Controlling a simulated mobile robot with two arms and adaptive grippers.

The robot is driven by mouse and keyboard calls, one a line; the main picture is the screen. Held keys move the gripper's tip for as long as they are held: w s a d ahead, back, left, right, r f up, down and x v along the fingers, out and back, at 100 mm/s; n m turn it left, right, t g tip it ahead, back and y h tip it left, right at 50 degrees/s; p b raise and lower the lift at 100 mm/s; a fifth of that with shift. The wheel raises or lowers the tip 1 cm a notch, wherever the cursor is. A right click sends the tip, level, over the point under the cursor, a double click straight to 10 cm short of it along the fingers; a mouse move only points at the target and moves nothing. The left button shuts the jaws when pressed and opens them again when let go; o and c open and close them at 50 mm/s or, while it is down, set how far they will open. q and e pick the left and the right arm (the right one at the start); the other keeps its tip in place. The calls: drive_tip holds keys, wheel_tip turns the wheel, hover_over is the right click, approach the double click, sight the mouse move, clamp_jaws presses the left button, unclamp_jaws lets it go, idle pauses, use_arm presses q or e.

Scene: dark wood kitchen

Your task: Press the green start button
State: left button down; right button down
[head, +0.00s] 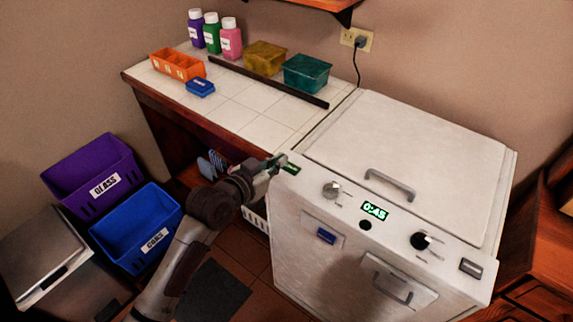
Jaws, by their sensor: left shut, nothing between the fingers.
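The green start button (292,169) is at the left end of the sloped front panel on the white machine (455,245). My left gripper (281,160) comes in from the lower left and is shut, with nothing in it. Its fingertips are right at the upper left edge of the green button and cover part of it. I cannot tell whether they touch it. My right gripper is not in view.
The panel also has a silver knob (332,190) and a black knob (421,241). The lid handle (390,185) rises behind the display. A tiled counter (250,125) with bottles and boxes adjoins the machine. Purple (75,165) and blue (135,225) bins stand at the left.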

sight(287, 174)
use_arm(q)
drive_tip(key=x, duration=0.4)
drive_tip(key=shift+r, duration=0.15)
wheel_tip(287, 174, down, 3)
drive_tip(key=shift+s+a, duration=0.15)
drive_tip(key=shift+a+f, duration=0.1)
drive_tip(key=shift+f, duration=0.45)
